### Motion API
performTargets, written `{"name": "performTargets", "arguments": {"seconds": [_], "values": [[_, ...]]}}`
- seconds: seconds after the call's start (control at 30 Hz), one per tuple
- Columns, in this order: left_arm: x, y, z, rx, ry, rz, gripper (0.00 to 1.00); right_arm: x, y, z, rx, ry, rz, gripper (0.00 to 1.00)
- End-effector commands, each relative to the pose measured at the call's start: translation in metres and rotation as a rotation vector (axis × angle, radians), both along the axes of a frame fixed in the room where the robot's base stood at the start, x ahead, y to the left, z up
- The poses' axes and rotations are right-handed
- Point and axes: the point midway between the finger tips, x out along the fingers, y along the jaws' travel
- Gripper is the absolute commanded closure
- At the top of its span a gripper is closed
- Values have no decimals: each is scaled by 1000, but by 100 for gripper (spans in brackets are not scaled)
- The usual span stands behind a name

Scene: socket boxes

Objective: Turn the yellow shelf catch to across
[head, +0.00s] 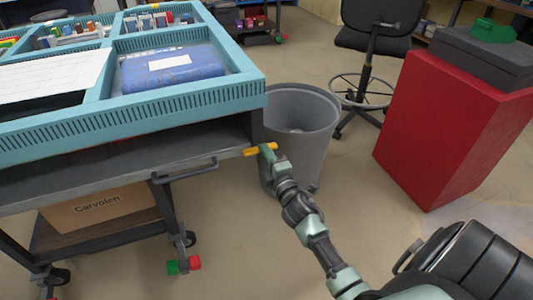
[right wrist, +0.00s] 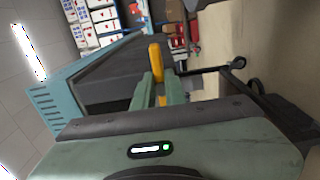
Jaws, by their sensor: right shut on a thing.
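The yellow shelf catch (head: 251,152) is at the right end of the cart's grey shelf, below the blue tray. In the head view it lies nearly level, sticking out on both sides of the gripper's fingers. My right gripper (head: 267,151) is shut on it, and the fingers hide its middle. In the right wrist view the catch (right wrist: 155,56) runs between the two green fingers (right wrist: 160,90), its far end sticking out beyond them. My left gripper is not in view.
A grey bin (head: 305,115) stands right behind my gripper, and a red cabinet (head: 440,125) to the right. The blue tray (head: 240,92) overhangs the shelf (head: 110,160). A handle (head: 185,171) juts from the shelf front.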

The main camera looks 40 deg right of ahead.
Motion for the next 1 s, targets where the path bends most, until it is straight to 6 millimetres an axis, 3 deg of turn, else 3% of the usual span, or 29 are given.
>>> {"name": "performTargets", "arguments": {"seconds": [0.23, 0.27, 0.33, 0.7, 0.83, 1.0], "values": [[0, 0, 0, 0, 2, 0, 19, 0, 0, -2, 6, 3, -1, 100], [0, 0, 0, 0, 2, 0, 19, 0, 0, -2, 6, 3, -1, 83], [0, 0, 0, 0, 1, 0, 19, 0, 0, -2, 6, 2, -1, 66], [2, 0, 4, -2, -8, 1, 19, -4, 1, -1, 2, 1, 0, 66], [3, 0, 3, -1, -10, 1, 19, -22, 6, -1, 4, 2, 0, 66], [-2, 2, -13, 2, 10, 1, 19, -51, 12, -1, 4, 3, -1, 66]]}}
